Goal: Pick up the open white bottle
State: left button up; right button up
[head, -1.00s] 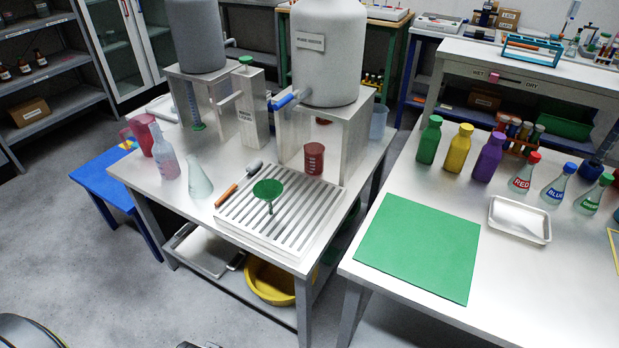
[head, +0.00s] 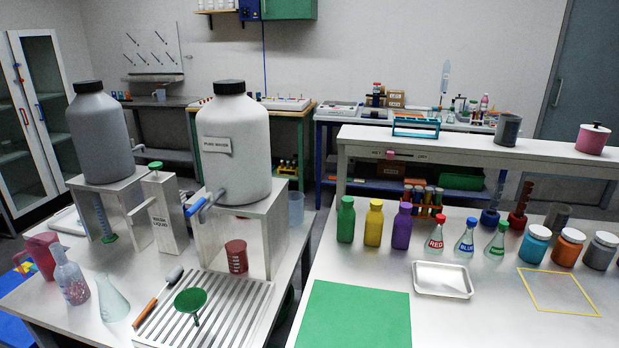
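I cannot make out a small open white bottle for sure. A large white container (head: 233,145) labelled pure water stands on a metal stand on the left table, with a black cap on it. A similar grey container (head: 98,135), also black-capped, stands on a stand to its left. A clear bottle (head: 73,283) with pinkish contents stands at the left table's left side, beside a pale conical flask (head: 112,300). Neither of my grippers is in view.
The left table (head: 60,325) also holds a slatted rack, a green funnel (head: 190,300) and a red beaker (head: 237,257). The right table (head: 480,315) has a green mat (head: 355,318), white tray (head: 443,279), coloured bottles, flasks and jars. Bare table lies right of the mat.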

aim_at(68, 276)
jog(key=u, duration=1.6)
jog(key=z, duration=0.15)
jog(key=i+j+z, duration=0.4)
jog(key=j+z, duration=0.2)
jog(key=i+j+z, duration=0.15)
jog(key=j+z, duration=0.2)
